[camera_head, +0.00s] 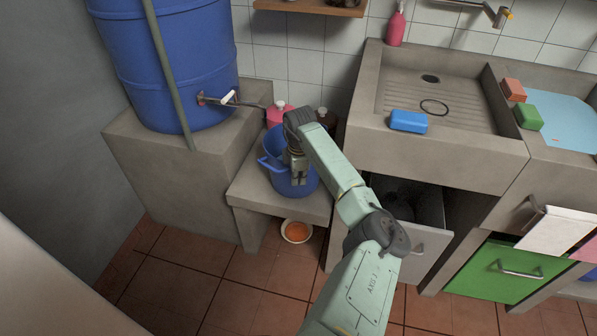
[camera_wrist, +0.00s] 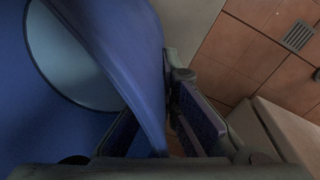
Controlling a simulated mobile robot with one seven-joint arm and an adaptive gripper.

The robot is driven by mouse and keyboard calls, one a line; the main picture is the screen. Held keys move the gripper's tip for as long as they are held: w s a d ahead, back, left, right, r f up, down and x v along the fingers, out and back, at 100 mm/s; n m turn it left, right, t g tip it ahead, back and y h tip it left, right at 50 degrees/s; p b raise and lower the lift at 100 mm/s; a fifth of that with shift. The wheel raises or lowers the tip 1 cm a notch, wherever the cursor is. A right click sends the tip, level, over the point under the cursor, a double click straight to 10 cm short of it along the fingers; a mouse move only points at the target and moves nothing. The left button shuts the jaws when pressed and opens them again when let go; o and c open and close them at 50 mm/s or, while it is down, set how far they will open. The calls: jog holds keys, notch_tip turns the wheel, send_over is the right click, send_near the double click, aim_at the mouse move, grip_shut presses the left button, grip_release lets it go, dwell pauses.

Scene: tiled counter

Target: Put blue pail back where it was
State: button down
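The blue pail (camera_head: 278,180) stands upright on the low concrete ledge (camera_head: 248,191), below and right of the barrel's tap. My gripper (camera_head: 298,178) points down at the pail's near right rim. In the wrist view, the pail's wall (camera_wrist: 148,75) runs down between my two fingers (camera_wrist: 165,125). A gap with floor showing separates the wall from the right finger, so my gripper looks open around the wall rather than closed on it. A pale round surface shows inside the pail. My wrist hides part of the pail in the head view.
The blue barrel (camera_head: 170,60) with its tap (camera_head: 222,98) stands on a higher block. A pink bottle (camera_head: 280,113) and a dark bottle (camera_head: 325,118) stand behind the pail. A bowl (camera_head: 296,231) sits on the floor below. An open drawer (camera_head: 410,225) is right of the ledge.

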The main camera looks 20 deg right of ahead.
jog(key=shift+w+r, duration=0.1)
jog(key=shift+r, duration=0.05)
jog(key=c, duration=2.2)
grip_release()
jog(key=o, duration=0.4)
notch_tip(320, 180, up, 12)
jog(key=s+b, duration=0.1)
jog(key=shift+s+b, duration=0.25)
jog(key=shift+b, duration=0.05)
jog(key=shift+a, duration=0.1)
